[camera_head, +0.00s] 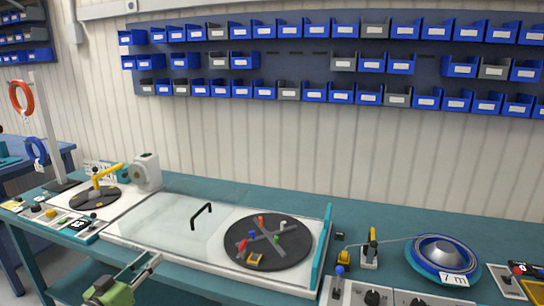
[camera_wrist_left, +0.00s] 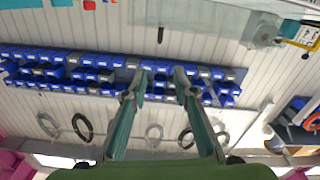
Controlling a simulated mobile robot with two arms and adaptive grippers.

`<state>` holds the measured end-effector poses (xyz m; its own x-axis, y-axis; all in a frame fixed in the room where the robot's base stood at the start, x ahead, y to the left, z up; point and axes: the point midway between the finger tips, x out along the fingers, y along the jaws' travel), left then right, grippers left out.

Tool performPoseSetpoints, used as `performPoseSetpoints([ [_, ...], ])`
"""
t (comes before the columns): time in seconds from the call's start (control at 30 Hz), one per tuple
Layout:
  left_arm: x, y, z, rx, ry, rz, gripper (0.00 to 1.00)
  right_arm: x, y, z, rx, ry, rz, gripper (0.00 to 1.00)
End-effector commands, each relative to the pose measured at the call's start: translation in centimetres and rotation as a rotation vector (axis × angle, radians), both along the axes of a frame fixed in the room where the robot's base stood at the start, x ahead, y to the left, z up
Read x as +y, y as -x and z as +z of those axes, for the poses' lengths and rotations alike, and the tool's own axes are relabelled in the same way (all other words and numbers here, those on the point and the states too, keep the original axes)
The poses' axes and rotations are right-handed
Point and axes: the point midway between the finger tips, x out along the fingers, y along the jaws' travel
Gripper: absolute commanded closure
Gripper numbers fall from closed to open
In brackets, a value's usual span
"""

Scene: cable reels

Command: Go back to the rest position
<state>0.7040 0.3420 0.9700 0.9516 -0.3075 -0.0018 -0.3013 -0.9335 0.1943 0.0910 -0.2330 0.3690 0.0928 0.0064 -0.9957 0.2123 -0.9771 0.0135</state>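My left gripper (camera_head: 143,265) is at the bottom left of the head view, in front of the bench's near edge. In the left wrist view its two fingers (camera_wrist_left: 162,72) stand apart with nothing between them. It touches nothing that I can see. My right gripper is not in view.
A yellow crank (camera_head: 104,178) stands left and a cable reel (camera_head: 438,256) right. Blue bins (camera_head: 342,95) line the wall. Cable coils (camera_wrist_left: 153,131) hang in the wrist view.

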Motion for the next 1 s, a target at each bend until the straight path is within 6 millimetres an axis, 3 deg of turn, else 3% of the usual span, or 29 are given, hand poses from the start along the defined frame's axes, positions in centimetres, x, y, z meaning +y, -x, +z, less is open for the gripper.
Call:
performPoseSetpoints([
  [0.33,1.2,0.9,-7.0,0.090,-0.049,0.068,0.74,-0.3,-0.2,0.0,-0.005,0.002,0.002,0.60],
  [0.57,2.1,2.9,-14.4,0.194,-0.103,0.126,0.74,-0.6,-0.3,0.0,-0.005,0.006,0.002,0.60],
  [0.67,2.4,4.7,-18.9,0.264,-0.136,0.155,0.74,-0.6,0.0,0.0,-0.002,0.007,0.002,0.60],
  [0.77,2.6,7.5,-24.6,0.357,-0.181,0.184,0.74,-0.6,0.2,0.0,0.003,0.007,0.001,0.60],
  [0.87,2.5,11.6,-31.1,0.471,-0.235,0.207,0.74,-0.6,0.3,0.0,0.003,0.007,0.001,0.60],
  [1.0,1.7,18.5,-39.4,0.635,-0.309,0.215,0.74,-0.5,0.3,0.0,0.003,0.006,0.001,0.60],
])
